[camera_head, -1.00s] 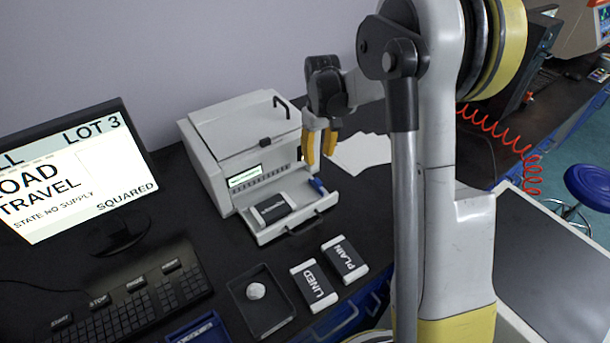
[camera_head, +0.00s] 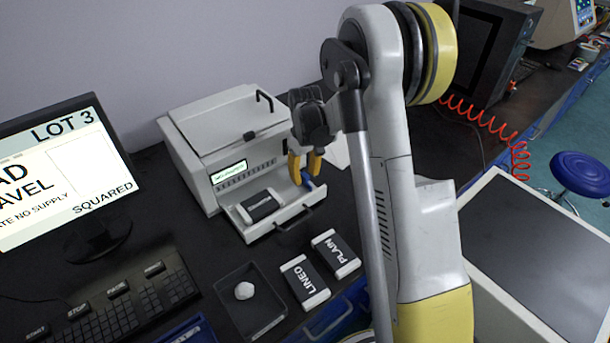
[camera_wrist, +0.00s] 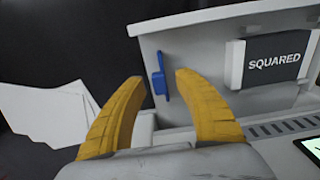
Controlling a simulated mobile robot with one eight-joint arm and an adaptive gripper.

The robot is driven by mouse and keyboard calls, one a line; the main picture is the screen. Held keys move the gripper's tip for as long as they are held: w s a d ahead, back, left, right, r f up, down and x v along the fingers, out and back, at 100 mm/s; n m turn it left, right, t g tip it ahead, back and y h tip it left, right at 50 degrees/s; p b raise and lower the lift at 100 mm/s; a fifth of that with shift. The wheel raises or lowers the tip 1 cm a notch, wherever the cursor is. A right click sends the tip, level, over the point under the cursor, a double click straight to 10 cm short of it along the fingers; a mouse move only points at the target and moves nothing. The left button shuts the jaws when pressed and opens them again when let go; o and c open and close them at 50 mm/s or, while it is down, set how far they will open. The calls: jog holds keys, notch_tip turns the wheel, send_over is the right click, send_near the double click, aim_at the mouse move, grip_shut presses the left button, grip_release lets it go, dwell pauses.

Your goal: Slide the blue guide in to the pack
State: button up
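The blue guide (camera_head: 308,181) stands at the right side of the open drawer (camera_head: 290,226) of the white machine. In the wrist view the guide (camera_wrist: 158,76) is an upright blue piece with a small knob, near the drawer's side wall. The pack (camera_head: 262,206), dark with white ends, lies in the drawer to the guide's left; the wrist view shows it (camera_wrist: 272,62) labelled SQUARED, with a gap between it and the guide. My gripper (camera_head: 305,172) is open and empty over the drawer's right side. In the wrist view the guide appears between and beyond my yellow fingertips (camera_wrist: 155,76).
The machine (camera_head: 225,140) stands behind the drawer, its lid closed. Packs marked LINED (camera_head: 305,282) and PLAIN (camera_head: 336,254) lie in front, beside a dark tray (camera_head: 262,322) with a whitish lump (camera_head: 244,290). White sheets (camera_wrist: 45,112) lie beside the drawer.

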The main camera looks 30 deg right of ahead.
aim_at(286, 194)
grip_shut()
jog(key=a, duration=0.2)
jog(key=s+a, duration=0.1)
jog(key=a, duration=0.4)
jog(key=shift+s+a, duration=0.15)
jog(key=shift+s, duration=0.1)
grip_release()
